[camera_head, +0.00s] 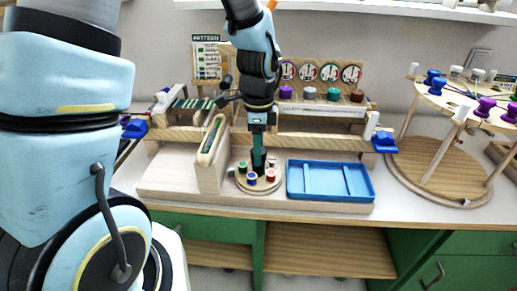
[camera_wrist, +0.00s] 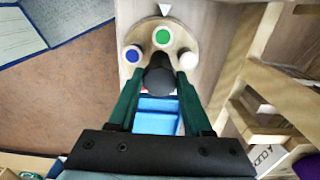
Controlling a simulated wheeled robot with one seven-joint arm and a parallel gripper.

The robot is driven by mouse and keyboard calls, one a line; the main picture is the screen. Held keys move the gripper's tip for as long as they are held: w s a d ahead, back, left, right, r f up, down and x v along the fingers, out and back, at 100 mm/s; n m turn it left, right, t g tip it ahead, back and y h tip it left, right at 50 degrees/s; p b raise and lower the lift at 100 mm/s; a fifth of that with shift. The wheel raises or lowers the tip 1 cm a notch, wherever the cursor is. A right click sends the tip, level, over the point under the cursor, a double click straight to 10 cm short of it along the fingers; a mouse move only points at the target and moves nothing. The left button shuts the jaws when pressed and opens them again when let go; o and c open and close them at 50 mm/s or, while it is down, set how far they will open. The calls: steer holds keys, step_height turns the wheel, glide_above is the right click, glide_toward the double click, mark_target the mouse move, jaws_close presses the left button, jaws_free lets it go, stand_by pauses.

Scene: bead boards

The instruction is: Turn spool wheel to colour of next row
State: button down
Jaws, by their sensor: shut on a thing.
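The spool wheel (camera_head: 262,188) is a small round wooden disc on the wooden base, carrying green, blue, red and white spools. In the wrist view, the green spool (camera_wrist: 162,37) sits at the top of the wheel (camera_wrist: 150,27), closest to a white triangle mark (camera_wrist: 165,9). The blue spool (camera_wrist: 133,54) is at left and the white spool (camera_wrist: 188,60) at right. The red spool (camera_head: 270,174) shows in the head view and is mostly hidden in the wrist view. My gripper (camera_head: 258,160) points down, its green fingers shut on the dark central knob (camera_wrist: 159,78).
A blue tray (camera_head: 291,180) lies right of the wheel. A wooden holder (camera_head: 207,168) stands close at left. The bead loom (camera_head: 320,141) is behind, and a pattern card (camera_head: 194,66) stands at the back. A round stand (camera_head: 412,160) with purple and blue spools is at right.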

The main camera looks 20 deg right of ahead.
steer(key=shift+n, duration=0.4)
steer(key=n, duration=0.6)
steer(key=shift+n, duration=0.4)
steer(key=n, duration=0.6)
steer(key=shift+r, duration=0.1)
steer(key=shift+n, duration=0.4)
steer(key=shift+c, duration=1.6)
jaws_free()
